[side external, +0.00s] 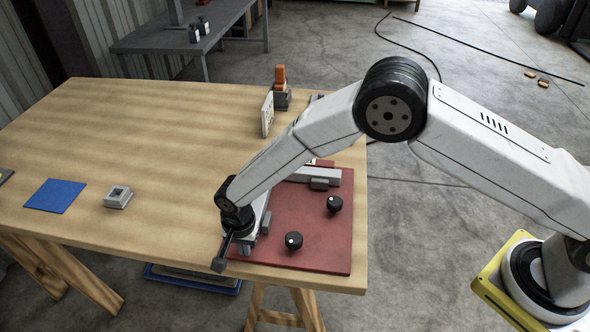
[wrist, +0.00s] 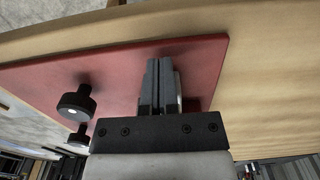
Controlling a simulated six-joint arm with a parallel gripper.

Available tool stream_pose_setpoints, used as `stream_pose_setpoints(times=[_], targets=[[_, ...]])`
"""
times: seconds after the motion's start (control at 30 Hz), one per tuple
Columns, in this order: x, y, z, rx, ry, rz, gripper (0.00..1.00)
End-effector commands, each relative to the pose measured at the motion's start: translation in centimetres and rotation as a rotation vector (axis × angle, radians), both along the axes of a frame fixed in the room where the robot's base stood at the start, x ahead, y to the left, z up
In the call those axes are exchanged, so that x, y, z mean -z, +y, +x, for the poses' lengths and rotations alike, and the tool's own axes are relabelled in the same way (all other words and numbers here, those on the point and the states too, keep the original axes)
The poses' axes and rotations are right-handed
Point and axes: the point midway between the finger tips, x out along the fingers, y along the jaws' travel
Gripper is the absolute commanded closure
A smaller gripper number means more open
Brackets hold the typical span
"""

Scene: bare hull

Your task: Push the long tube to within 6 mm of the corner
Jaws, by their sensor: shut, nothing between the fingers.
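My gripper (wrist: 160,62) has its two grey fingers pressed together over the red board (wrist: 208,62) in the wrist view. A pale, rounded piece (wrist: 177,92) shows just behind the fingers on their right. It is mostly hidden, and I cannot tell whether it is the long tube or whether the fingers touch it. In the side view my wrist is low at the near left part of the red board (side external: 320,245), and the fingertips cannot be made out. A grey bar (side external: 318,176) lies at the board's far side, partly behind my arm. I cannot clearly identify the tube or the corner.
Two black knobs stand on the board, one near (side external: 293,241) and one farther back (side external: 335,204). A white upright plate (side external: 267,114) and an orange-topped item (side external: 281,88) stand behind. A grey block (side external: 118,197) and blue mat (side external: 55,196) lie left. The middle left of the table is clear.

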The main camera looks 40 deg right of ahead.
Motion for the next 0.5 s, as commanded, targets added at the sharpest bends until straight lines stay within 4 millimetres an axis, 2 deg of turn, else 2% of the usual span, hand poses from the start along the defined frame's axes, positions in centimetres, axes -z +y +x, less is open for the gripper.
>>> stream_pose_setpoints(times=[0.5], targets=[[0.01, -0.67, 0.62, 0.0, 0.001, -0.001, 1.0]])
